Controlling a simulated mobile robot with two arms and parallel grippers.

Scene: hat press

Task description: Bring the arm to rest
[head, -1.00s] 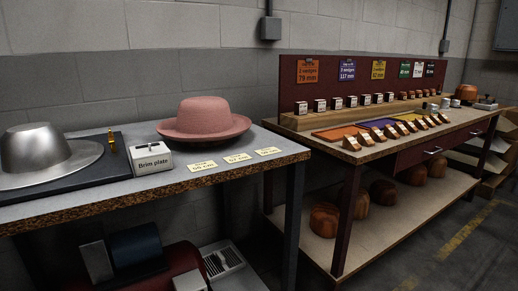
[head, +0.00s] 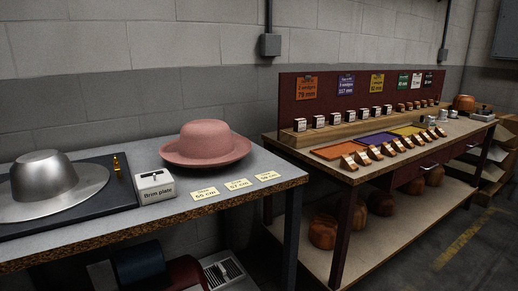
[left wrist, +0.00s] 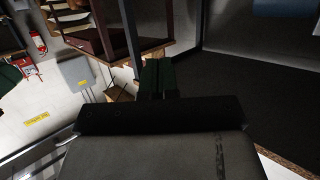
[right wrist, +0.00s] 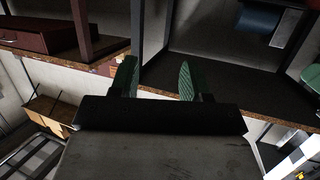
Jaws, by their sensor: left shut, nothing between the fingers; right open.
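My left gripper (left wrist: 159,77) shows in the left wrist view with its two green fingers together and nothing between them. My right gripper (right wrist: 157,80) shows in the right wrist view with its green fingers spread apart and empty. Neither gripper nor arm is in the head view. Both wrist views look past the fingers toward dark floor, table legs and shelving, and neither gripper visibly touches anything.
In the head view a grey-topped table (head: 232,200) holds a pink hat (head: 205,145), a metal hat form (head: 45,180) and a white block labelled "Brim plate" (head: 154,187). A wooden bench (head: 385,172) with wedges and coloured mats stands to the right. Floor (head: 440,250) is open at the right.

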